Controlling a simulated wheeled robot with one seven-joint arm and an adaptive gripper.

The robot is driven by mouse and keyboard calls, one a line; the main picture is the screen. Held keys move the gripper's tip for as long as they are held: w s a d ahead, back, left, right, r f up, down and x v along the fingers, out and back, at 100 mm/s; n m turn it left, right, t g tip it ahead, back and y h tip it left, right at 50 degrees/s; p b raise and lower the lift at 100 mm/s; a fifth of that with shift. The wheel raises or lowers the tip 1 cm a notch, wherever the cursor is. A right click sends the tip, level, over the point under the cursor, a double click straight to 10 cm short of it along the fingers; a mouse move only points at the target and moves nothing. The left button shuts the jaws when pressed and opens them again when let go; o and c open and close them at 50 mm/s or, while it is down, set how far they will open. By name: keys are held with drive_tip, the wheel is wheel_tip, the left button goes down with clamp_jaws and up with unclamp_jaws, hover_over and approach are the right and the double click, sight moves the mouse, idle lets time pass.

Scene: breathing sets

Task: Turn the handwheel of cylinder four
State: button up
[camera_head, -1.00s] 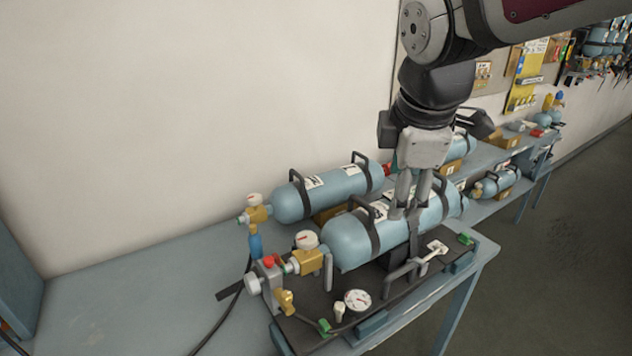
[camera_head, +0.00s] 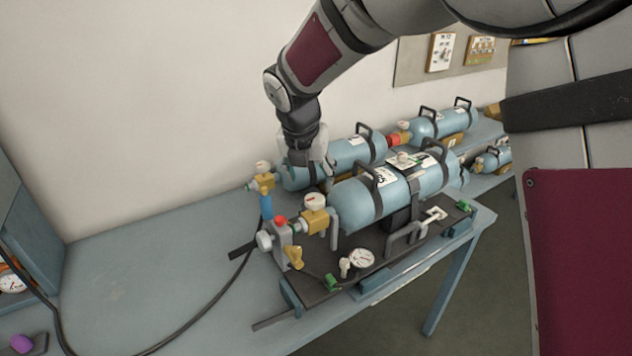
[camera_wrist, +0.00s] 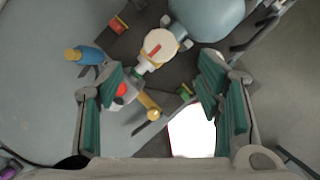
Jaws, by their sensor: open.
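My gripper (camera_head: 308,165) hangs in front of the rear blue cylinder (camera_head: 350,153), near its valve end. In the wrist view its green-padded fingers (camera_wrist: 162,75) are wide apart, with nothing between the pads. Below them show a gauge with a red mark (camera_wrist: 160,45), a red knob (camera_wrist: 122,90) and a brass part (camera_wrist: 149,104). The front blue cylinder (camera_head: 352,205) has a brass valve (camera_head: 314,221) at its left end. A grey round knob (camera_head: 265,240) sits on the block beside it. I cannot read a number four or tell which handwheel is meant.
A dial gauge (camera_head: 362,259) and a black hose (camera_head: 205,318) lie nearby. The table's left part is mostly clear.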

sight(314, 198)
drive_tip(key=p+x, duration=0.1)
drive_tip(key=x, duration=0.8)
drive_tip(key=shift+s, duration=0.1)
drive_tip(key=shift+c, duration=0.2)
drive_tip(key=c, duration=1.1)
